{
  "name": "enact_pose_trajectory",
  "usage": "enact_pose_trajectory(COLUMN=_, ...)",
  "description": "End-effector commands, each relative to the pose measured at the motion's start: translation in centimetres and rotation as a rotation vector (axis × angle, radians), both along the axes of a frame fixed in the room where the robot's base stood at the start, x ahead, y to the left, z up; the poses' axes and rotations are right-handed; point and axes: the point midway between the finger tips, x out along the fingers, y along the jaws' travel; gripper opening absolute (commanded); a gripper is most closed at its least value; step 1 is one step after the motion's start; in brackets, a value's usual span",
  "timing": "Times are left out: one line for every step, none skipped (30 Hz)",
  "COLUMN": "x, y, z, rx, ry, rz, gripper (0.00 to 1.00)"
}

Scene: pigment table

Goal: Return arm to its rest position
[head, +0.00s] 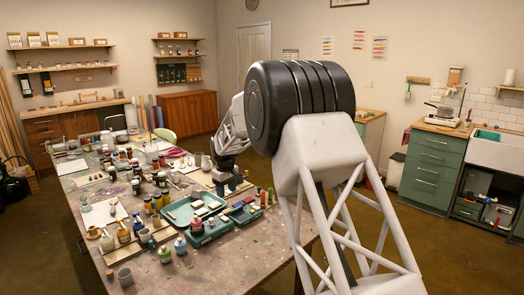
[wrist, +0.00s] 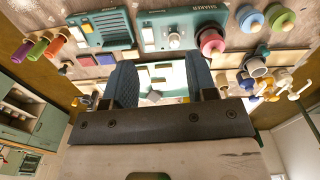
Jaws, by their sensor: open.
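My arm fills the middle and right of the head view and reaches over the work table (head: 240,260). My gripper (head: 230,187) hangs over the table behind the green tray (head: 182,218), partly hidden by my own arm. In the wrist view its two blue ribbed fingers (wrist: 161,80) stand apart, with nothing seen held between them. A pale tray surface with small pieces on it shows in the gap beyond the fingers. I cannot tell the exact height of the fingertips above it.
Two green shaker units (wrist: 165,28) and coloured-lid jars (wrist: 249,19) lie beyond the fingers in the wrist view. Bottles and jars crowd the table's left side in the head view. The near table front is mostly bare. A green cabinet (head: 433,170) stands at right.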

Motion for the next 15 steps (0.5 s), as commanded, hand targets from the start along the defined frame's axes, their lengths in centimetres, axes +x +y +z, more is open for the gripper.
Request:
enact_pose_trajectory(x=-0.8, y=-1.0, z=1.2, rx=0.002, ry=-0.005, rz=-0.015, gripper=0.52)
enact_pose_trajectory(x=-1.3, y=-1.5, z=1.7, rx=0.002, ry=-0.006, rz=-0.024, gripper=0.52)
enact_pose_trajectory(x=-1.9, y=-2.2, z=2.5, rx=0.003, ry=-0.009, rz=-0.037, gripper=0.52)
enact_pose_trajectory(x=-2.4, y=-2.7, z=2.9, rx=0.004, ry=-0.010, rz=-0.046, gripper=0.52)
enact_pose_trajectory(x=-2.8, y=-3.3, z=3.5, rx=0.005, ry=-0.013, rz=-0.055, gripper=0.52)
enact_pose_trajectory(x=-3.5, y=-4.0, z=4.2, rx=0.006, ry=-0.015, rz=-0.067, gripper=0.52)
enact_pose_trajectory(x=-4.0, y=-4.5, z=4.7, rx=0.007, ry=-0.017, rz=-0.077, gripper=0.52)
enact_pose_trajectory(x=-4.5, y=-5.1, z=5.2, rx=0.008, ry=-0.019, rz=-0.087, gripper=0.52)
enact_pose_trajectory(x=-5.2, y=-5.7, z=5.8, rx=0.009, ry=-0.021, rz=-0.099, gripper=0.52)
enact_pose_trajectory(x=-5.7, y=-6.2, z=6.3, rx=0.010, ry=-0.023, rz=-0.107, gripper=0.52)
enact_pose_trajectory(x=-6.3, y=-6.7, z=6.8, rx=0.011, ry=-0.025, rz=-0.116, gripper=0.52)
enact_pose_trajectory(x=-7.0, y=-7.4, z=7.4, rx=0.012, ry=-0.028, rz=-0.129, gripper=0.52)
enact_pose_trajectory(x=-7.6, y=-7.9, z=7.9, rx=0.013, ry=-0.030, rz=-0.139, gripper=0.52)
enact_pose_trajectory(x=-8.1, y=-8.4, z=8.3, rx=0.014, ry=-0.031, rz=-0.148, gripper=0.52)
enact_pose_trajectory(x=-8.9, y=-9.1, z=8.9, rx=0.015, ry=-0.034, rz=-0.160, gripper=0.52)
